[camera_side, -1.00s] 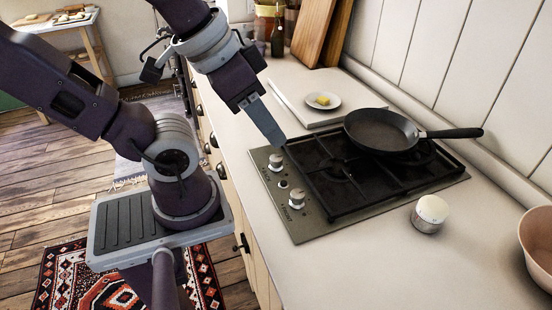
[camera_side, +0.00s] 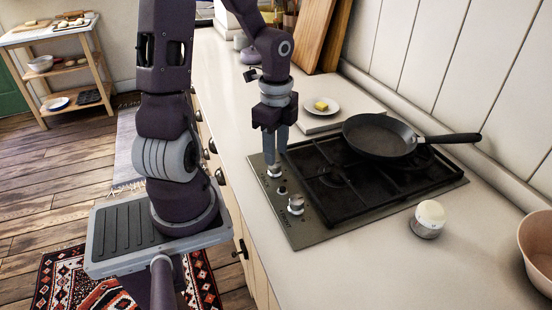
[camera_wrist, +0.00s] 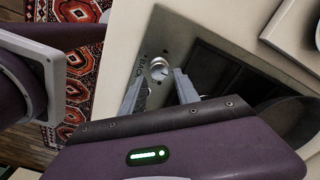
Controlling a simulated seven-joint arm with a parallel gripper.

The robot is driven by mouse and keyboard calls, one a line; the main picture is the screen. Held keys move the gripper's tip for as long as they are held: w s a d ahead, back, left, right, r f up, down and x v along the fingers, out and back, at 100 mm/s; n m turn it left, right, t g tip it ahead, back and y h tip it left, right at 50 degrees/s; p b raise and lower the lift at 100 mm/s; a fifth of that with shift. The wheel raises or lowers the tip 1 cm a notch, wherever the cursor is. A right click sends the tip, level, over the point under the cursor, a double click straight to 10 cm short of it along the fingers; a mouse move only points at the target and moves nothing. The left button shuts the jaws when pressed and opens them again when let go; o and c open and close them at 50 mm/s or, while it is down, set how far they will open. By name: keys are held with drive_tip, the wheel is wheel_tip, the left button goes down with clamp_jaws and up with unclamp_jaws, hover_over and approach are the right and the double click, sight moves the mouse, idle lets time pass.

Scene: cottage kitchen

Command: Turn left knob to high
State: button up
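The stove's left knob (camera_side: 275,170), silver, is the far one on the steel strip of the hob (camera_side: 310,236). My gripper (camera_side: 276,154) points straight down over it, fingertips close to its top. In the wrist view the knob (camera_wrist: 158,70) shows between and just past the fingertips of my gripper (camera_wrist: 157,82), with a gap on either side. The fingers are apart and hold nothing. The knob's pointer setting is too small to read. The nearer knob (camera_side: 296,204) stands free.
A small post (camera_side: 282,190) sits between the knobs. A black frying pan (camera_side: 380,137) stands on the back grate, handle to the right. A white timer-like pot (camera_side: 428,216) is right of the hob, and a plate with butter (camera_side: 321,106) is behind.

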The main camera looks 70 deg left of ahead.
sight(275, 168)
wheel_tip(275, 168, down, 3)
drive_tip(key=shift+f, duration=0.15)
clamp_jaws()
drive_tip(key=shift+n, duration=0.4)
drive_tip(key=n, duration=0.8)
drive_tip(key=shift+a, duration=0.1)
drive_tip(key=n, duration=0.5)
drive_tip(key=shift+a+n, duration=0.1)
drive_tip(key=shift+n, duration=2.1)
